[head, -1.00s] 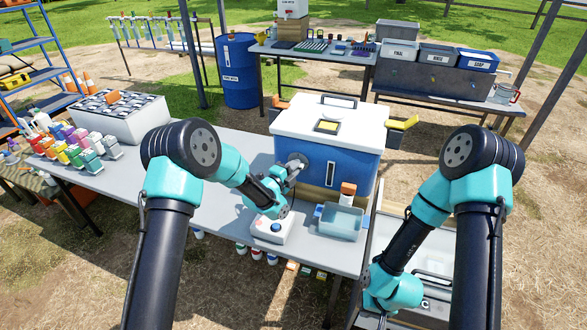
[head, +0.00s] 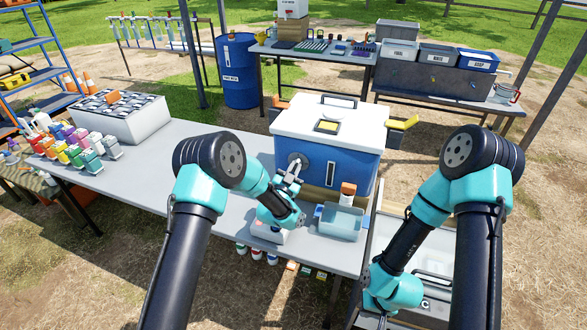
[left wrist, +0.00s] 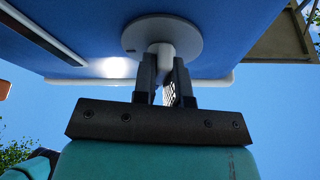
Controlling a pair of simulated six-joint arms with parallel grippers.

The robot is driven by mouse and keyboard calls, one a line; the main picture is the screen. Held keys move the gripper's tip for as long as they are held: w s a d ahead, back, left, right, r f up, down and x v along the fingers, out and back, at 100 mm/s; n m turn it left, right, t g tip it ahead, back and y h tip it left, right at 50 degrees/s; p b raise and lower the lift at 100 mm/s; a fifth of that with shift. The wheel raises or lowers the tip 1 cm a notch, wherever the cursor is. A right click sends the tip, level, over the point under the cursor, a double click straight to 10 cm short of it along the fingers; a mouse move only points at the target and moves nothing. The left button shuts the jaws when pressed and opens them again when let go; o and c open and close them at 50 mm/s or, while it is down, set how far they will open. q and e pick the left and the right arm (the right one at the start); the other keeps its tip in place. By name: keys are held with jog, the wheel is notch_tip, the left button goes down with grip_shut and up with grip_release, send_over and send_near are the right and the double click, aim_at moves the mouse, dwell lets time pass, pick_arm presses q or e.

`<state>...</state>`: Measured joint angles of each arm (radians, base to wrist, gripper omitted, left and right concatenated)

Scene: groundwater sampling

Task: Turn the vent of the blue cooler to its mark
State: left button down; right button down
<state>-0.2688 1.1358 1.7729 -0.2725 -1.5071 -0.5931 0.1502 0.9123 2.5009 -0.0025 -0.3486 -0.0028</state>
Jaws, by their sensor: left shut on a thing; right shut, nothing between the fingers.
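The blue cooler (head: 345,165) with a white lid stands on the grey table. Its vent (head: 295,158) is a round grey disc on the left part of the front face, also in the left wrist view (left wrist: 188,30). My left gripper (head: 294,170) is at the disc, its fingers shut on the vent's pale knob (left wrist: 163,48). A small dark notch shows at the disc's left edge in the left wrist view; I cannot tell whether it is the mark. My right gripper (head: 424,303) is low at the right, small in view, shut and empty, away from the cooler.
A white box with a button (head: 270,232) sits under my left wrist. A translucent blue-grey tray (head: 341,222) and an orange-capped bottle (head: 348,190) stand before the cooler. Colored bottles (head: 75,148) and a white rack box (head: 118,118) are at the left. The table's middle left is clear.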

pick_arm(q)
jog(key=n+t+y, duration=0.1)
jog(key=n+y, duration=0.1)
jog(key=n, duration=0.3)
jog(key=c, duration=1.1)
grip_release()
jog(key=shift+s+a+f, duration=0.1)
jog(key=shift+s+f, duration=0.15)
jog(key=shift+s, duration=0.25)
jog(key=s+a, duration=0.1)
jog(key=s, duration=0.3)
jog(key=s+a, duration=0.2)
jog(key=s, duration=0.2)
jog(key=s+a, duration=0.1)
jog(key=s, duration=0.4)
jog(key=shift+a+f, duration=0.3)
jog(key=shift+a, duration=0.1)
